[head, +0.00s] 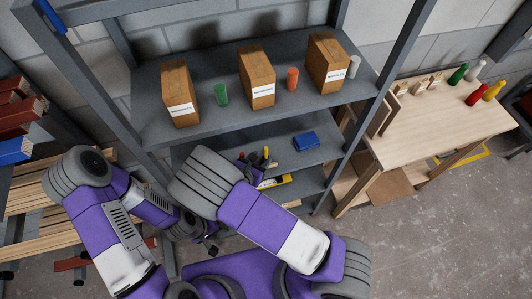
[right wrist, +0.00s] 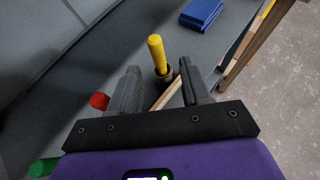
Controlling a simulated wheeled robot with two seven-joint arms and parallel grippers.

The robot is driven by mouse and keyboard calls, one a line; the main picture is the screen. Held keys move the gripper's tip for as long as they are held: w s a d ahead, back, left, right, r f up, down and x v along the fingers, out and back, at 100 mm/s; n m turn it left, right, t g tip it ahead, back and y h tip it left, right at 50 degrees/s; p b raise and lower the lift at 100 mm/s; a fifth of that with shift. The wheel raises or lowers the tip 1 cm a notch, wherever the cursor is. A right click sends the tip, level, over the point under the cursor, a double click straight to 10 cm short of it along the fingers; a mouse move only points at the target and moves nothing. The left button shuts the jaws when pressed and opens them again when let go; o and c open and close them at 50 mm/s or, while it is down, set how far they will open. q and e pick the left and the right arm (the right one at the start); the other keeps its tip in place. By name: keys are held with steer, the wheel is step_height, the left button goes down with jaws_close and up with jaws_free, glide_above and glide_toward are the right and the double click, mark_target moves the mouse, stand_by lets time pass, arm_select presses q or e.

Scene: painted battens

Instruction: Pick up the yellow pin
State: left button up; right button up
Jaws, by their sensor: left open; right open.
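The yellow pin (right wrist: 156,50) stands upright, with a dark collar or holder around its lower part, on the grey shelf. In the right wrist view it is between the lines of my right gripper's (right wrist: 158,70) two open fingers, at or just beyond their tips, and nothing is held. In the head view only a small yellow bit of the pin (head: 266,151) shows beside my right arm, which hides most of that gripper. My left gripper (head: 209,248) is low in front of the shelf, small and partly hidden, and appears empty.
A red cylinder (right wrist: 99,101) and a green one (right wrist: 42,167) are left of my right gripper. A blue box (head: 306,141) lies on the same shelf. The upper shelf holds boxes and cups. A wooden table (head: 425,115) with coloured bottle shapes stands right.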

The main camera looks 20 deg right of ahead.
mark_target(265, 153)
steer(key=x, duration=0.4)
steer(key=p+x, duration=0.1)
steer(key=x, duration=0.2)
steer(key=shift+w+d+r, duration=0.1)
steer(key=shift+w+r, duration=0.1)
steer(key=shift+r, duration=0.15)
jaws_close()
